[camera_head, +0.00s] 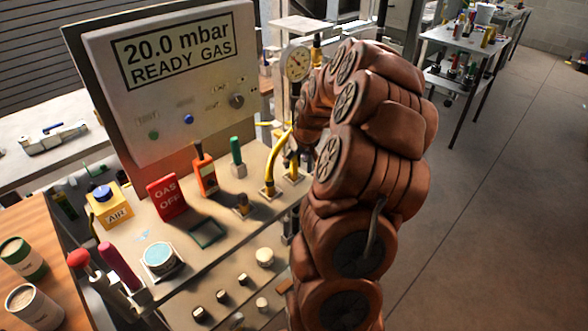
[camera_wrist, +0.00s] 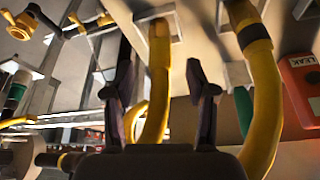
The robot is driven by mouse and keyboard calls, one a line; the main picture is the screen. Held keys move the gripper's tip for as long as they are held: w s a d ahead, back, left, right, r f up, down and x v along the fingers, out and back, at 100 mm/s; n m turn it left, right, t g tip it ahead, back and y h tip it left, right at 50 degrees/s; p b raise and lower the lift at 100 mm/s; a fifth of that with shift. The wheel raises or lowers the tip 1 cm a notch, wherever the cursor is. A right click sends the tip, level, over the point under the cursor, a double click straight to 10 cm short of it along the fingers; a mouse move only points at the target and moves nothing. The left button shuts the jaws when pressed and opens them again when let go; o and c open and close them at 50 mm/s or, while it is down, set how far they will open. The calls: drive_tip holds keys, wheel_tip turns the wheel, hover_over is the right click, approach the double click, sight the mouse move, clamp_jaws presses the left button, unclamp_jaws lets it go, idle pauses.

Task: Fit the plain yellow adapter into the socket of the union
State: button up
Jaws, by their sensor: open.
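My gripper (camera_wrist: 160,72) shows in the wrist view with its two dark fingers apart. A yellow hose (camera_wrist: 158,95) with a square pale base shows between and beyond the fingers; I cannot tell whether they touch it. A second yellow hose (camera_wrist: 262,90) with a dark band stands to the right. In the head view, my arm hides most of the gripper, close to the yellow hose (camera_head: 279,160). A small brass fitting (camera_head: 242,204) stands upright on the bench. Yellow fittings (camera_wrist: 25,24) show at the wrist view's upper left. I cannot tell which part is the adapter or the union.
The panel (camera_head: 175,85) reads 20.0 mbar READY GAS. On the bench are a red GAS OFF sign (camera_head: 166,198), an orange detector (camera_head: 205,172), a green-topped part (camera_head: 237,158), a green frame (camera_head: 206,233) and a yellow AIR box (camera_head: 108,207). A gauge (camera_head: 297,64) stands behind.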

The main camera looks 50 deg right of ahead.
sight(294, 162)
drive_tip(key=shift+p+x, duration=0.65)
drive_tip(key=shift+x, duration=1.15)
drive_tip(key=shift+w, duration=0.1)
clamp_jaws()
